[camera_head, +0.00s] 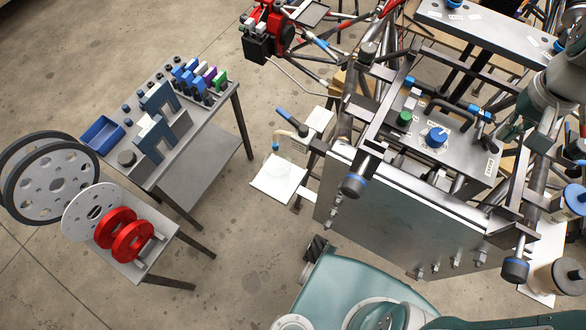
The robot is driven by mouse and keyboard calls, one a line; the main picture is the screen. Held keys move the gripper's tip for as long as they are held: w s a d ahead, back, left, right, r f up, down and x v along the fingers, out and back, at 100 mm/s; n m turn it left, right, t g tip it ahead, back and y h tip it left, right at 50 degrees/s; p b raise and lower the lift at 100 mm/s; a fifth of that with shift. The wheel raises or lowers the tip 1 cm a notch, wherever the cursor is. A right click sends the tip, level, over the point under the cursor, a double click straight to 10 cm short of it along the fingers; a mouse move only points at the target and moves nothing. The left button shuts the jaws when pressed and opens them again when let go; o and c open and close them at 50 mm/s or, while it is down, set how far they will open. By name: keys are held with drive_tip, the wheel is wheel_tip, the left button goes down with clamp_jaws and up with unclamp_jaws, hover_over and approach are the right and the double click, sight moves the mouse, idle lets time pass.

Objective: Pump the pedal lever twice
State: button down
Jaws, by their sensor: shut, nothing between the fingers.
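My grey-green arm enters at the upper right. My gripper (507,130) appears as a dark shape at the end of the arm, beside the tube frame; it is shut and empty. A lever with a blue grip (480,112) lies just left of it, above the grey panel (465,155) inside the chassis. I cannot tell whether this is the pedal lever, or whether my gripper touches it. A blue knob (436,137) and a green knob (404,118) stand on the same panel.
The tube chassis (422,183) has a large flat plate (400,215) in front and posts with blue rings (355,185) sticking out. A grey table (185,150) with blocks and a stand with red discs (132,240) are at left.

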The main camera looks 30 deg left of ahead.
drive_tip(key=shift+a+f, duration=0.1)
drive_tip(key=shift+f, duration=0.65)
drive_tip(key=shift+s+f, duration=0.2)
drive_tip(key=shift+f, duration=0.55)
drive_tip(key=shift+s+f, duration=0.15)
drive_tip(key=shift+f, duration=0.65)
drive_tip(key=shift+s+f, duration=0.2)
drive_tip(key=shift+f, duration=0.55)
drive_tip(key=shift+w+r, duration=0.2)
drive_tip(key=shift+r, duration=0.95)
drive_tip(key=shift+w+r, duration=0.15)
drive_tip(key=shift+r, duration=0.95)
drive_tip(key=shift+w+r, duration=0.2)
drive_tip(key=shift+r, duration=0.95)
drive_tip(key=shift+f, duration=0.1)
